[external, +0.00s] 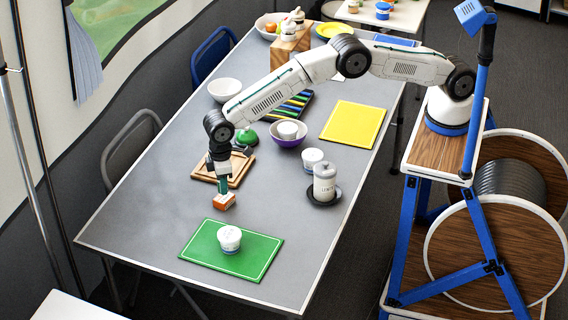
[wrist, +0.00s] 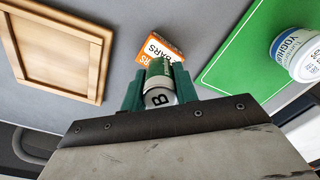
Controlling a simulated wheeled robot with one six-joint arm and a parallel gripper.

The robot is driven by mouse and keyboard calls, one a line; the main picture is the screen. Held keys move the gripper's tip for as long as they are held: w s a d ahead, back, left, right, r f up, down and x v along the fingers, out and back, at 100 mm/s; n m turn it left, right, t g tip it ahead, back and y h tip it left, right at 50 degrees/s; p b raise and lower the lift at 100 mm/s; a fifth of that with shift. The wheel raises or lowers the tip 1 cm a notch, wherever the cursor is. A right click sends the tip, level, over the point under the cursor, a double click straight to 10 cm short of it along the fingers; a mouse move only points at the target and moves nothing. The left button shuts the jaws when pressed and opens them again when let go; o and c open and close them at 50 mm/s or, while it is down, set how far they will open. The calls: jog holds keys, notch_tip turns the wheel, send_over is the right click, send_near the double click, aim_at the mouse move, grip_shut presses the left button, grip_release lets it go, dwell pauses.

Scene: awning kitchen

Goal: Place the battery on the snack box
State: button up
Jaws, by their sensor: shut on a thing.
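The orange and white snack box (wrist: 160,46), marked "BARS", lies just beyond the battery in the wrist view. In the external view the snack box (external: 223,202) is on the grey table, directly below my gripper (external: 222,184), which points down. I cannot tell whether the battery touches the box. The fingers hide much of the battery in the external view.
A green mat (external: 262,258) with a yoghurt tub (external: 229,238) is in front of the box. A wooden tray (external: 203,174) lies behind it. A white canister (external: 324,182) stands on a dark coaster to the right. Bare table (external: 150,215) is free to the left.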

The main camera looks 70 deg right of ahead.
jog(key=shift+f, duration=1.1)
jog(key=shift+f, duration=0.15)
jog(key=o, duration=1)
jog(key=shift+o, duration=0.2)
notch_tip(320, 180, up, 12)
jog(key=shift+r, duration=0.15)
